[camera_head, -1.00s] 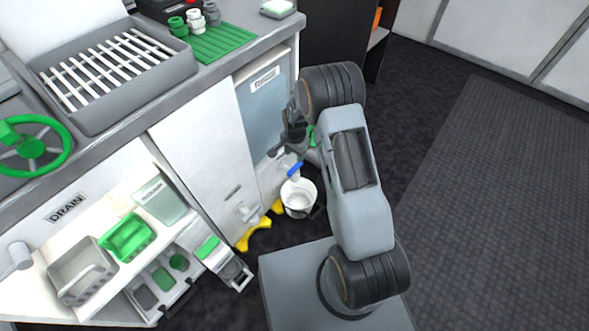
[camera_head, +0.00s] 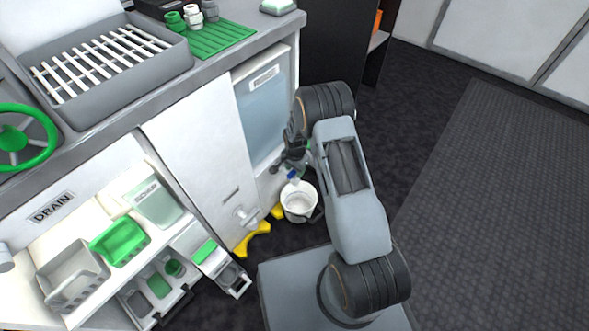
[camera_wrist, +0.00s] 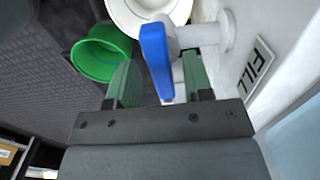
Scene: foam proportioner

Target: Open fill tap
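The fill tap has a blue lever (camera_wrist: 157,60) on a white body (camera_wrist: 205,36), beside a FILL label (camera_wrist: 257,64) in the wrist view. In the head view the blue lever (camera_head: 293,177) shows small above a white bucket (camera_head: 298,204), partly hidden by my gripper. My gripper (camera_wrist: 160,84) is open, with one green finger on each side of the lever. Gaps show between the fingers and the lever; I cannot tell whether either touches it. In the head view my gripper (camera_head: 290,163) is low beside the cabinet front.
The white bucket (camera_wrist: 150,8) stands below the tap, and a green bucket (camera_wrist: 100,52) lies to its left in the wrist view. The dark floor (camera_head: 445,190) at right is clear.

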